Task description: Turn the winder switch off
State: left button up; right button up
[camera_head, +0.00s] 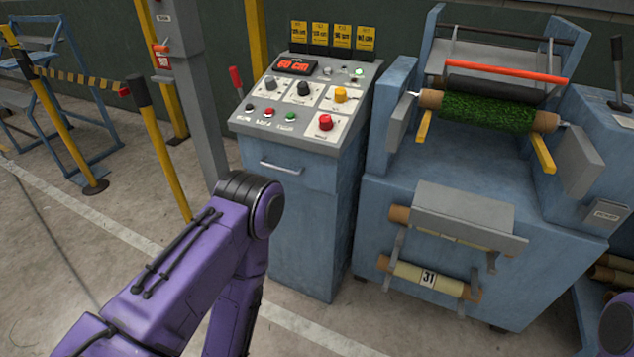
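A sloped control panel (345,75) tops a blue cabinet in the middle of the view. It carries dark rotary knobs (303,89), a yellow knob (340,95), a red mushroom button (325,122) and small black, red and green buttons (291,117). The labels are too small to read, so I cannot tell which control is the winder switch or its position. A red-handled lever (237,80) stands at the panel's left edge. My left arm bends in front of the cabinet's left side; its gripper is out of view. My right gripper is also out of view.
A red-lit display (296,66) and yellow cards (341,36) sit at the panel's back. Right of it, a blue machine (460,200) holds a green turf roll (487,111). A grey post (188,80) and yellow posts (160,150) stand left.

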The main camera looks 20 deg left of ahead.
aim_at(326, 124)
jog(key=z, duration=0.3)
jog(key=i, duration=0.95)
jog(key=u, duration=0.45)
